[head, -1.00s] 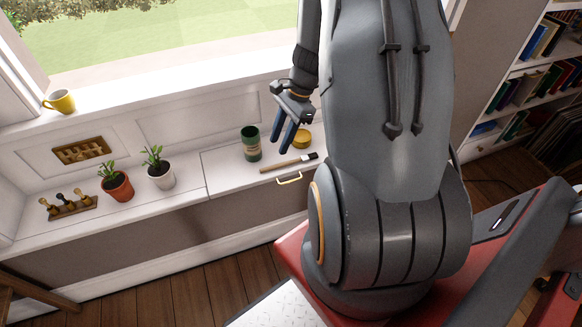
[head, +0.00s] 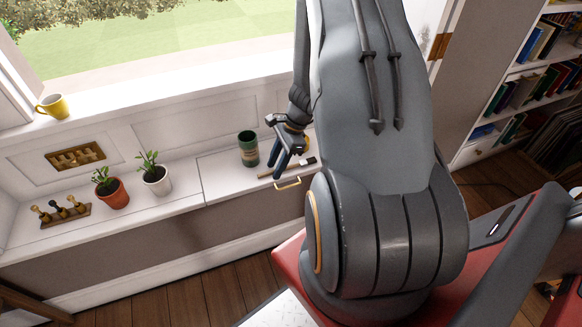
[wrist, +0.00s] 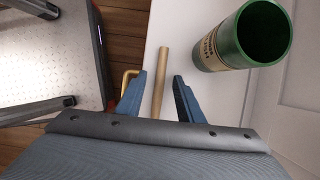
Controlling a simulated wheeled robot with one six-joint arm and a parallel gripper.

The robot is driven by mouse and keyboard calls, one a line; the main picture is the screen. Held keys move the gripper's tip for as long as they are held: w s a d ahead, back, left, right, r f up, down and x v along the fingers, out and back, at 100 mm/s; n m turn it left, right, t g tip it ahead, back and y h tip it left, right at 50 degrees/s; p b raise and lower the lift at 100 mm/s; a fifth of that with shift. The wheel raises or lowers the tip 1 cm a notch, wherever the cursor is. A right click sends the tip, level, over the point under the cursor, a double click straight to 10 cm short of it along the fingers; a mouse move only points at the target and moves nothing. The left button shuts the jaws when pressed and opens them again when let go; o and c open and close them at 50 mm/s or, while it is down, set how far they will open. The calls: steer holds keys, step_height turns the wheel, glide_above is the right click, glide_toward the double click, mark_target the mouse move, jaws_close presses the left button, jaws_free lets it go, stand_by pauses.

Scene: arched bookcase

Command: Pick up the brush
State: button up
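The brush (head: 305,162) lies on the white window-seat top near its front edge, with a dark tip at its right end. In the wrist view its wooden handle (wrist: 161,75) runs between the two blue fingers. My gripper (head: 280,166) is open, over the brush, with the fingers on either side of the handle. The dark end of the brush is hidden in the wrist view. I cannot tell the exact height of the fingertips above the seat.
A green can (head: 248,148) stands close to the brush, and it shows in the wrist view (wrist: 245,38). A yellow round object behind the gripper is mostly hidden. A brass drawer handle (head: 288,184) is below the edge. Two potted plants (head: 112,193) stand left.

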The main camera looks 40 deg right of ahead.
steer(key=shift+c, duration=0.6)
jaws_close()
steer(key=shift+r, duration=0.1)
